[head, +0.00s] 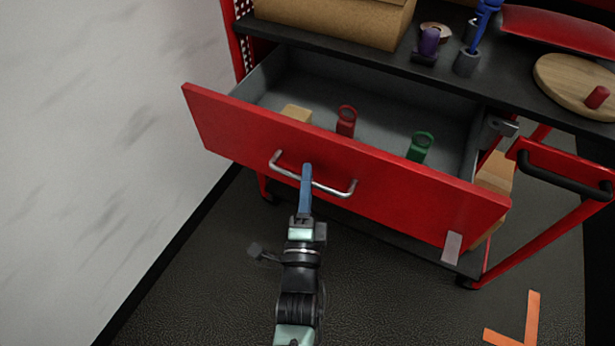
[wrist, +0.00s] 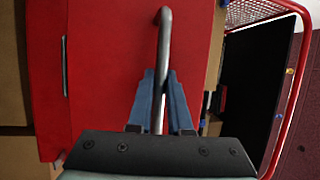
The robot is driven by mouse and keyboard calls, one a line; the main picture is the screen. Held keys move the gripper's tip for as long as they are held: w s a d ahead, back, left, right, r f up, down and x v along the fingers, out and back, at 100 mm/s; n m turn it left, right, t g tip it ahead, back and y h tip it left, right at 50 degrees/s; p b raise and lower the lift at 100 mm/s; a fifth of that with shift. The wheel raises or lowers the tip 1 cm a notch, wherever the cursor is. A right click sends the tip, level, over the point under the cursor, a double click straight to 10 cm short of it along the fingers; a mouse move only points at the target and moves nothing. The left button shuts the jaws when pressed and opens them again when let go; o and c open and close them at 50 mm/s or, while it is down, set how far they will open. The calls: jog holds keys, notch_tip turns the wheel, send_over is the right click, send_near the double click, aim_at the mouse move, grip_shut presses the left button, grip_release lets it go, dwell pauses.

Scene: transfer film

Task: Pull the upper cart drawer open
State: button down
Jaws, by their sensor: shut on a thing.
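The upper cart drawer (head: 400,190) has a red front and a grey inside, and it stands well out from the cart. A silver bar handle (head: 337,190) is fixed across its front. My gripper (head: 307,172) has its blue fingers at the middle of the handle. In the wrist view the two blue fingers (wrist: 162,100) are closed around the handle bar (wrist: 164,40), one on each side. Part of the handle behind the fingers is hidden in the head view.
Inside the drawer are a red item (head: 346,122), a green item (head: 420,147) and a tan block (head: 296,113). The black cart top (head: 350,60) holds a cardboard box (head: 340,20) and a round wooden board (head: 570,82). A pale wall (head: 90,130) stands at left.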

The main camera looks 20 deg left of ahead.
jog(key=c, duration=0.8)
grip_release()
jog(key=shift+c, duration=0.2)
jog(key=v, duration=1.3)
jog(key=shift+p, duration=0.45)
jog(key=shift+f, duration=0.1)
